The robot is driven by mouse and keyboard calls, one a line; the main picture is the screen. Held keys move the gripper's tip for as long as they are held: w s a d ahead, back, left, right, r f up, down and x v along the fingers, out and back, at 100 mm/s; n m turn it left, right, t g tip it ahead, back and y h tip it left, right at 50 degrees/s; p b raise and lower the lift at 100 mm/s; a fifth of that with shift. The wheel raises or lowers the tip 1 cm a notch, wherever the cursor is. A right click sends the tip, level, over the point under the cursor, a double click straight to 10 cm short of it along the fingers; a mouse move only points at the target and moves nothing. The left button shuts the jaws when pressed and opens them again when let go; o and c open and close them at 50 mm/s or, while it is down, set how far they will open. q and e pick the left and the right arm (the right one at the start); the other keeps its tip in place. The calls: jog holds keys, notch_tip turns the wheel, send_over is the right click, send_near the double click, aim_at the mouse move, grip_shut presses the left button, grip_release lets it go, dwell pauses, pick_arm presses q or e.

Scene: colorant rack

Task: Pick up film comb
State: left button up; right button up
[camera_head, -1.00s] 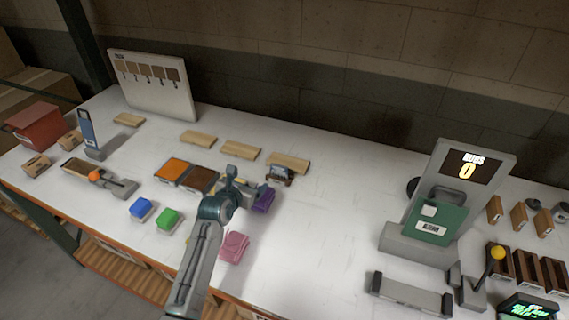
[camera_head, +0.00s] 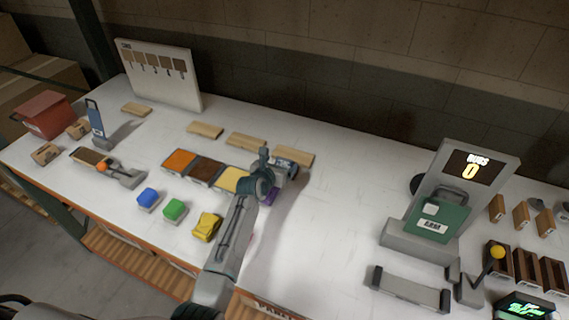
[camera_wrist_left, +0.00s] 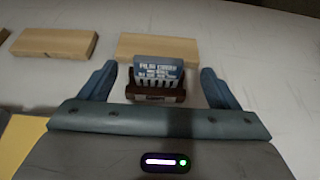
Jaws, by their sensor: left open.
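The film comb (camera_wrist_left: 158,72) is a blue plate with white lettering and a row of light teeth. It stands upright in a small dark holder (camera_wrist_left: 155,95). In the left wrist view my left gripper (camera_wrist_left: 158,82) is open, with one blue finger on each side of the comb and a gap on both sides. In the head view the gripper (camera_head: 274,165) is over the table beside the comb (camera_head: 284,163), covering part of it. My right gripper is not in view.
Wooden blocks (camera_head: 246,141) lie behind the comb; one is close behind it (camera_wrist_left: 158,47). Orange, brown and yellow (camera_head: 232,179) trays are to the left. A grey station with a screen (camera_head: 469,168) stands at right.

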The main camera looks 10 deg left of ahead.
aim_at(284, 160)
pick_arm(q)
jog(key=shift+p+x, duration=0.35)
jog(key=shift+x, duration=1.5)
jog(key=shift+a, duration=0.1)
jog(key=c, duration=1.1)
